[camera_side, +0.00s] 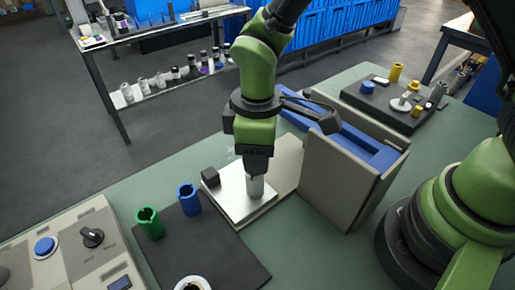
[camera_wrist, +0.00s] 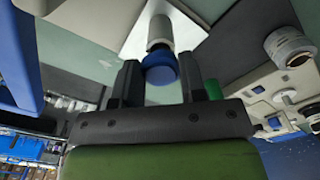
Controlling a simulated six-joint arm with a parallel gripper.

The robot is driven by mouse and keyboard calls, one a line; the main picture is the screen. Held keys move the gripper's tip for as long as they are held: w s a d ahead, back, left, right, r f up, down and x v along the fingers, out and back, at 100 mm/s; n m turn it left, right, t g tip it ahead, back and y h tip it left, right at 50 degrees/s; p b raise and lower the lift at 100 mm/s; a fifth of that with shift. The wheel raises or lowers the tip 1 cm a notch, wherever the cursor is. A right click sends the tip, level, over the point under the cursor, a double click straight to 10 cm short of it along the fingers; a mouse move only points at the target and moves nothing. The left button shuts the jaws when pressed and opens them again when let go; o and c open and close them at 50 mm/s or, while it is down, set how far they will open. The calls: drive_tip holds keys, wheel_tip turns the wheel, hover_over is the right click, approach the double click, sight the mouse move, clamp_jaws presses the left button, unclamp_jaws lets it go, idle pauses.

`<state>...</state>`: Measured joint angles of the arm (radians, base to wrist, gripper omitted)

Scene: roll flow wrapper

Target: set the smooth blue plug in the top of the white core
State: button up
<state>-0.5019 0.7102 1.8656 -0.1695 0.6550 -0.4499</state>
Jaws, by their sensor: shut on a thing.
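The white core (camera_side: 255,187) stands upright on a pale square plate (camera_side: 236,205) in the side view. In the wrist view the core (camera_wrist: 160,32) is straight ahead, with a darker rim at its near end. My gripper (camera_side: 257,165) is right above the core, pointing down. In the wrist view my gripper (camera_wrist: 155,82) is shut on the smooth blue plug (camera_wrist: 160,70), which sits between the fingertips. The plug is lined up closely with the core's top. I cannot tell whether they touch. In the side view the fingers hide the plug.
A dark mat (camera_side: 220,250) holds a notched blue piece (camera_side: 188,198), a notched green piece (camera_side: 150,223) and a white roll (camera_side: 193,284). A tall beige-and-blue machine (camera_side: 345,180) stands close right. A control panel (camera_side: 75,250) is front left.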

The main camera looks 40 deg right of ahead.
drive_tip(key=shift+f, duration=0.75)
idle(0.8)
drive_tip(key=o, duration=1.4)
drive_tip(key=shift+o, duration=0.2)
drive_tip(key=shift+r, duration=4.05)
